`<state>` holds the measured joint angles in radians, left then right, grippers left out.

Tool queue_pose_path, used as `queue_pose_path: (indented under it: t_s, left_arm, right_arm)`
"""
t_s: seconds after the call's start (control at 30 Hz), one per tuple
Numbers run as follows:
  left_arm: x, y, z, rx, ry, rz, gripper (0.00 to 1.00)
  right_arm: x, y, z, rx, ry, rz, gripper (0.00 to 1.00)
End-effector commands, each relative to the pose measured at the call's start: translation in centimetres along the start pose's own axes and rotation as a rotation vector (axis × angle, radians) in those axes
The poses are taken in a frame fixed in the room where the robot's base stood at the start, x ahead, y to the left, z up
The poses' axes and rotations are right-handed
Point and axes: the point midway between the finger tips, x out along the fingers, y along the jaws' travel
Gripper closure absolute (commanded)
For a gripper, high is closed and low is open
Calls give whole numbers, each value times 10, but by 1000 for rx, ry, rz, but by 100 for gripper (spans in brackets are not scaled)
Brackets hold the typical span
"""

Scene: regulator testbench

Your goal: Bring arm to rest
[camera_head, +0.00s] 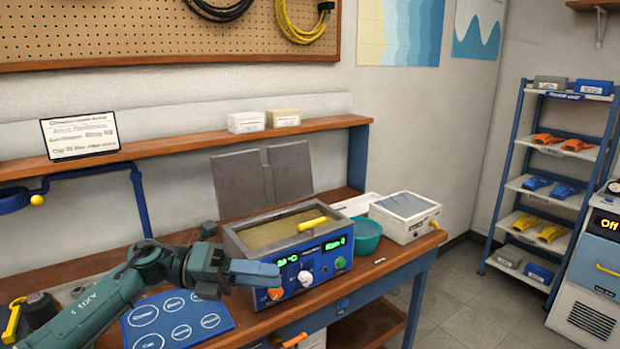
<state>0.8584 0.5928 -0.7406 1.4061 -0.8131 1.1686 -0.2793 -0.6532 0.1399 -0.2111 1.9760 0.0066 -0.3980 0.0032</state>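My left arm comes in from the lower left, and its gripper (256,272) points right in front of the blue control panel of the bath unit (296,265). The blue-grey fingers overlap from this side, so I cannot tell whether they are open or shut. No held object shows at them. The bath unit has green displays, an orange knob, a white knob and a yellow handle (315,223) across its open top. My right gripper is not in view.
A blue mat (218,312) with white circles lies below my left gripper. A teal bowl (366,235) and a white box (404,209) stand right of the bath on the wooden bench (398,268). A shelf rack (500,190) stands at the right, with open floor between.

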Motion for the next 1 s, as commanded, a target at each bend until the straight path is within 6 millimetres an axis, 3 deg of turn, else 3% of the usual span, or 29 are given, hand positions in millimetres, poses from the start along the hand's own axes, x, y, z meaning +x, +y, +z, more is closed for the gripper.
queue_pose_path:
  t_s: [0.03,0.1,0.2,0.37,0.47,0.57,0.73,0.8,0.9,1.0]
  left_arm:
    - [15,7,-11,-93,-89,-73,66]
    - [27,14,-19,-220,-223,-156,66]
    - [34,29,-30,-425,-421,-257,66]
    - [24,69,-61,-798,-747,-369,66]
    - [11,101,-94,-1052,-953,-407,66]
    - [-5,134,-141,-1314,-1157,-420,66]
    - [-29,175,-248,-1756,-1485,-388,66]
    - [-35,182,-290,-1901,-1590,-363,66]
    - [-39,185,-335,-2053,-1697,-329,66]
    - [-42,185,-363,-2142,-1761,-303,66]
  right_arm:
    - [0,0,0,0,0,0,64]
    - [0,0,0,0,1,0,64]
    - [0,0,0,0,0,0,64]
    - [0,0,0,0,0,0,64]
    - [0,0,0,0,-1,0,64]
    - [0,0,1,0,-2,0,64]
    - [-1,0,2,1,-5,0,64]
    - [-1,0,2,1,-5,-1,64]
    - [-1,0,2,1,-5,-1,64]
    - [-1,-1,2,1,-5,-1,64]
